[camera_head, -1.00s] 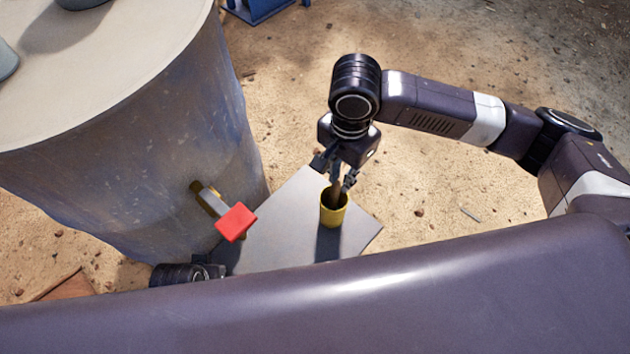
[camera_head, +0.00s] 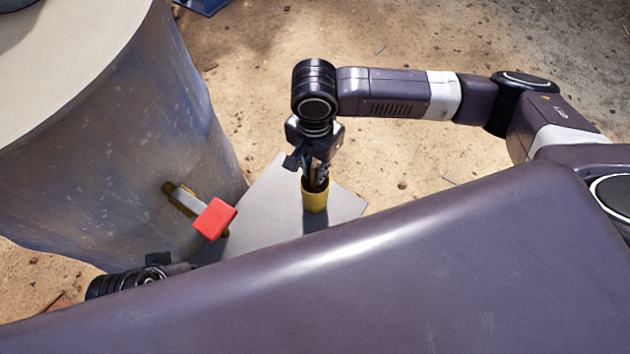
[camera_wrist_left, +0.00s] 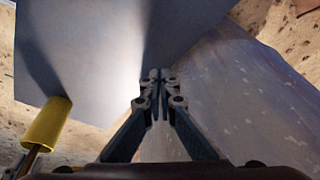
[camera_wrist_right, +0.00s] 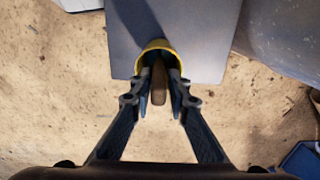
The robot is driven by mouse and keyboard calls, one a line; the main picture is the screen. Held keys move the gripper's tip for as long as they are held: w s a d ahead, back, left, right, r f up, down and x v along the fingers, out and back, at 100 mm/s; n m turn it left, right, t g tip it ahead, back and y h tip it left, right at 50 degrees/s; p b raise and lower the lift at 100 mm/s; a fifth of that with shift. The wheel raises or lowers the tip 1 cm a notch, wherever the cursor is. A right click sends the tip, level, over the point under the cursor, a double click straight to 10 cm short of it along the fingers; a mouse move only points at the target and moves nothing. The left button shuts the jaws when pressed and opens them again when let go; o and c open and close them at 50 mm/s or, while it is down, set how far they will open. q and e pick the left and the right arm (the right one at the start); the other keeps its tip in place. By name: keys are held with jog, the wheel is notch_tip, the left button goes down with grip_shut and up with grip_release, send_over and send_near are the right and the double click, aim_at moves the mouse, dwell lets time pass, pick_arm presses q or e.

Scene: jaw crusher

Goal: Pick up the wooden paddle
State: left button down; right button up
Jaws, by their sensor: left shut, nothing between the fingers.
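The wooden paddle's brown handle (camera_wrist_right: 158,84) stands up out of a yellow cup (camera_head: 315,196) on a grey plate. The paddle's lower part is hidden inside the cup. My right gripper (camera_wrist_right: 161,90) points down at the cup with one finger on each side of the handle. The fingers are close to the handle, but whether they press on it is unclear. The handle (camera_wrist_left: 29,160) and the cup (camera_wrist_left: 47,122) also show in the left wrist view. My left gripper (camera_wrist_left: 160,80) is shut and empty, apart from the cup.
A large metal drum (camera_head: 110,140) stands at the left, with a red-ended bar (camera_head: 214,218) sticking out from its side over the plate. The grey plate (camera_head: 262,205) has bare surface around the cup. Open sandy ground lies behind and to the right.

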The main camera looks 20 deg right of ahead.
aim_at(315, 185)
notch_tip(315, 185, down, 5)
jog(key=shift+r+b, duration=0.15)
jog(key=shift+b, duration=1.05)
jog(key=shift+f, duration=0.2)
pick_arm(q)
jog(key=shift+w+d+f+t, duration=0.15)
jog(key=shift+w+f+t, duration=0.25)
jog(key=shift+w, duration=0.2)
pick_arm(e)
jog(key=shift+c, duration=0.3)
grip_shut()
pick_arm(q)
jog(key=shift+r, duration=0.1)
pick_arm(e)
jog(key=shift+r, duration=0.1)
